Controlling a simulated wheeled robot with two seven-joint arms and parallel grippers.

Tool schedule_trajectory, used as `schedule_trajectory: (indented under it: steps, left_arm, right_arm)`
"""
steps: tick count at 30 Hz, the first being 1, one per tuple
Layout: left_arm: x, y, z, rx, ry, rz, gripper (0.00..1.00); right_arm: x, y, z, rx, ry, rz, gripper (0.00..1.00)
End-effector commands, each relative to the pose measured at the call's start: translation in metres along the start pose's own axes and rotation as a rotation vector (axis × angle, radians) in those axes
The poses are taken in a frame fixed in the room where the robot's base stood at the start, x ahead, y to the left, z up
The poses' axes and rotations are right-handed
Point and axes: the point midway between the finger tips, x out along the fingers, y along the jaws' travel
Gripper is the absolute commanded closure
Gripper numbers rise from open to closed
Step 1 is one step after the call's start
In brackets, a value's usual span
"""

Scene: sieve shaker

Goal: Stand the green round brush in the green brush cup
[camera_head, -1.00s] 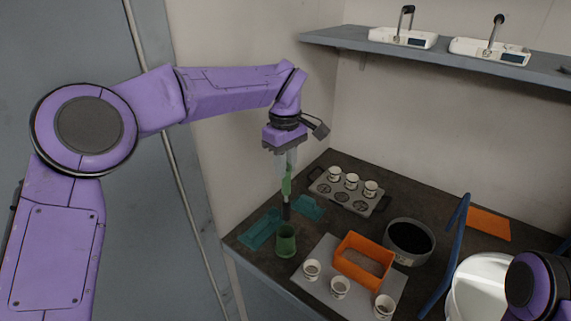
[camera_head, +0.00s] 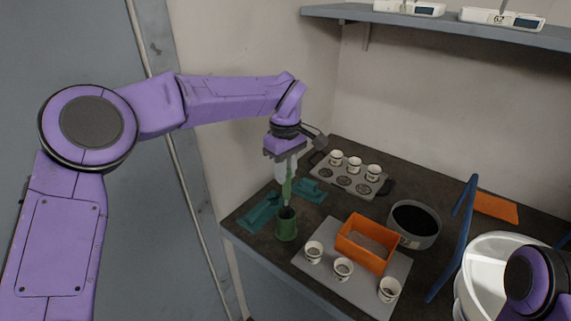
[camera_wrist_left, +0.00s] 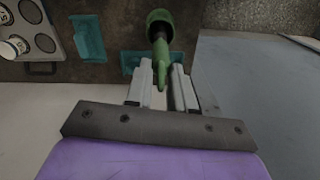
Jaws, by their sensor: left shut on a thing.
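The green round brush (camera_head: 288,190) hangs upright in my left gripper (camera_head: 288,172), its green handle between the fingers. The green brush cup (camera_head: 286,228) stands on the dark bench directly below. The brush's dark lower end reaches into the mouth of the cup; I cannot tell whether it touches the bottom. In the left wrist view, the handle (camera_wrist_left: 161,62) lies between the fingers (camera_wrist_left: 160,80) and its far end overlaps the cup (camera_wrist_left: 159,16). My right gripper is out of view; only a purple part of my right arm shows at the lower right.
Teal holders (camera_head: 260,213) lie beside the cup. An orange bin (camera_head: 367,244) and several small white cups stand on a grey mat (camera_head: 332,273). A grey rack (camera_head: 345,182) with white cups, a dark round pan (camera_head: 414,222) and a blue panel (camera_head: 456,235) are further right.

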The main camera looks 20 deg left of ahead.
Motion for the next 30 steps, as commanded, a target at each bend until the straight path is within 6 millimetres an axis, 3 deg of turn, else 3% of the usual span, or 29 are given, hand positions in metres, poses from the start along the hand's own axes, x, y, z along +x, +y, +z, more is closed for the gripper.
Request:
schedule_trajectory:
  steps: [10, 11, 13, 14, 23, 26, 30]
  left_arm:
    - [0.006, 0.000, 0.000, 0.000, 0.000, 0.001, 1.00]
    - [0.006, 0.000, 0.000, 0.000, 0.000, 0.001, 0.74]
    - [0.006, 0.000, 0.000, 0.000, 0.000, 0.001, 0.51]
    - [0.006, 0.000, 0.000, 0.000, 0.000, 0.001, 0.47]
    - [0.003, 0.000, 0.000, 0.000, 0.001, 0.001, 0.47]
    - [-0.010, 0.001, 0.000, 0.000, 0.002, 0.003, 0.47]
    - [-0.045, 0.001, 0.000, -0.002, 0.001, 0.005, 0.47]
  right_arm:
    - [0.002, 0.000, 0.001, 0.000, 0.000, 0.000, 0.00]
    - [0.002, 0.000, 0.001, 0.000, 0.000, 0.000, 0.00]
    - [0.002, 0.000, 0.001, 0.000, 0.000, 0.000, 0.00]
    - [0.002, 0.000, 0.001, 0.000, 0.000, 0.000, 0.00]
    - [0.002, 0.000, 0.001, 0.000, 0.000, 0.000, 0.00]
    - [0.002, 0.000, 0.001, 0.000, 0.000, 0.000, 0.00]
    - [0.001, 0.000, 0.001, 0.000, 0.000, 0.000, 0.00]
